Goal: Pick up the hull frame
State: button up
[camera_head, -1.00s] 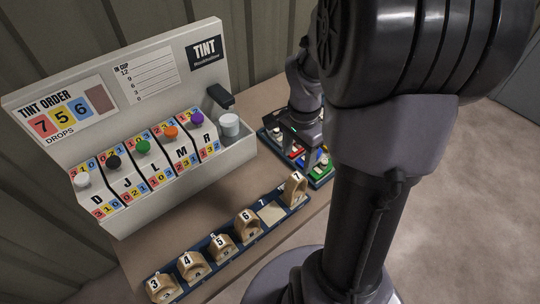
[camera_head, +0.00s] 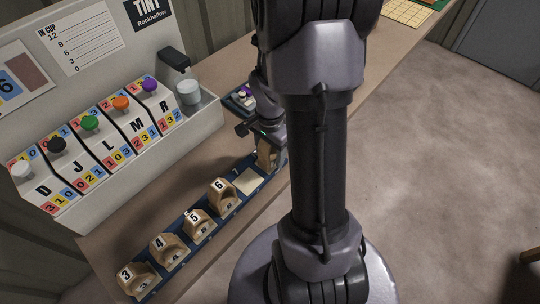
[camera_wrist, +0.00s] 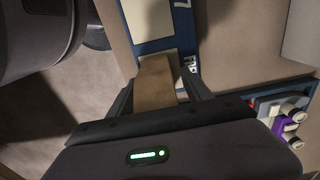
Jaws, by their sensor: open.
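A tan wooden hull frame (camera_head: 266,156) stands at the far end of the blue rail (camera_head: 225,205), past the bare cream slot marked 7 (camera_head: 249,181). My gripper (camera_head: 268,140) is low over this frame and partly hides it. In the wrist view the frame (camera_wrist: 155,80) shows between the two spread fingers of my gripper (camera_wrist: 160,93). I cannot tell whether the fingers touch it. More frames, numbered 6 (camera_head: 223,193), 5 (camera_head: 199,223), 4 (camera_head: 169,249) and 3 (camera_head: 136,279), stand in the rail's nearer slots.
The tint machine (camera_head: 105,130) with coloured knobs stands left of the rail. Its cup (camera_head: 189,92) is at its right end. A tray with coloured pieces (camera_wrist: 285,115) lies close beside my gripper. Open floor (camera_head: 430,170) spreads to the right of the bench.

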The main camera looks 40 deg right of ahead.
grip_shut()
jog(key=shift+r, duration=0.1)
jog(key=shift+r, duration=0.1)
jog(key=shift+r+p, duration=0.35)
jog(key=shift+p, duration=0.05)
jog(key=r+p, duration=0.1)
jog(key=r, duration=0.2)
jog(key=shift+s+a+p, duration=0.2)
jog(key=shift+p, duration=0.2)
jog(key=s+a+r+b, duration=0.1)
jog(key=s+a+b, duration=0.8)
jog(key=s+a, duration=0.1)
jog(key=shift+a+b, duration=0.35)
jog(key=shift+a, duration=0.35)
